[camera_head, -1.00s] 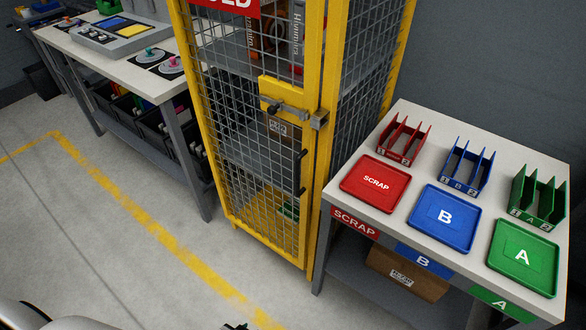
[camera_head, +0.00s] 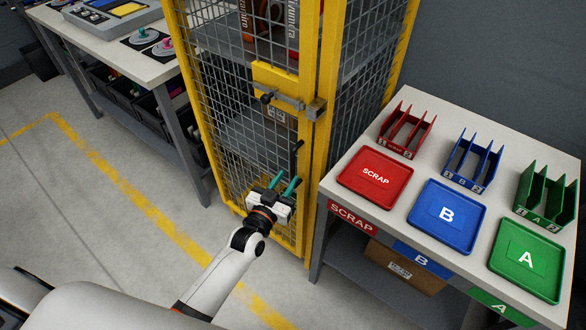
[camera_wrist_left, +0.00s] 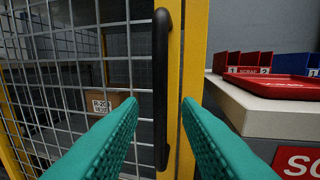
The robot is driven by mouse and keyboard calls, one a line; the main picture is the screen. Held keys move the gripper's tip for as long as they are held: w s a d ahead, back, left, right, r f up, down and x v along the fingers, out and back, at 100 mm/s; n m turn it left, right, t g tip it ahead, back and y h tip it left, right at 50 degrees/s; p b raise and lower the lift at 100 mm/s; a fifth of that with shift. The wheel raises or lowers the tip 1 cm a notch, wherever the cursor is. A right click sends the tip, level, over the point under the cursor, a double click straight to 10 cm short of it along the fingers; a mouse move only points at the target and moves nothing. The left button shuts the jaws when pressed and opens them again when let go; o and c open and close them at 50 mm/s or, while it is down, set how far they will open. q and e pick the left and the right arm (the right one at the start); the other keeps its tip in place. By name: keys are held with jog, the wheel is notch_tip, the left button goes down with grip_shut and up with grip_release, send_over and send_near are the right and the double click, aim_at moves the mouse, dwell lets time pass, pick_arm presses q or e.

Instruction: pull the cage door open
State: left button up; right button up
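The cage door (camera_head: 236,120) is a yellow frame with grey wire mesh, and it stands shut. Its upright black handle (camera_head: 297,158) is on the door's right side; it also shows in the left wrist view (camera_wrist_left: 161,88). My left gripper (camera_head: 286,184) is open with teal fingers, in front of the door at the handle's lower part. In the left wrist view the handle appears between the two fingertips (camera_wrist_left: 160,104), with a gap on each side. A latch bar (camera_head: 285,98) on a yellow plate reaches across to the post. My right gripper is not in view.
A table (camera_head: 332,180) with red, blue and green trays and bins stands close to the right of the cage. Another bench (camera_head: 100,50) stands to the left. The floor (camera_head: 110,225) before the door is clear, with a yellow line.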

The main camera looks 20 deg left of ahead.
aim_at(292, 172)
pick_arm(q)
jog(key=shift+w+d, duration=0.2)
jog(key=shift+w, duration=0.95)
jog(key=shift+w+d, duration=0.15)
jog(key=shift+w, duration=1)
grip_shut()
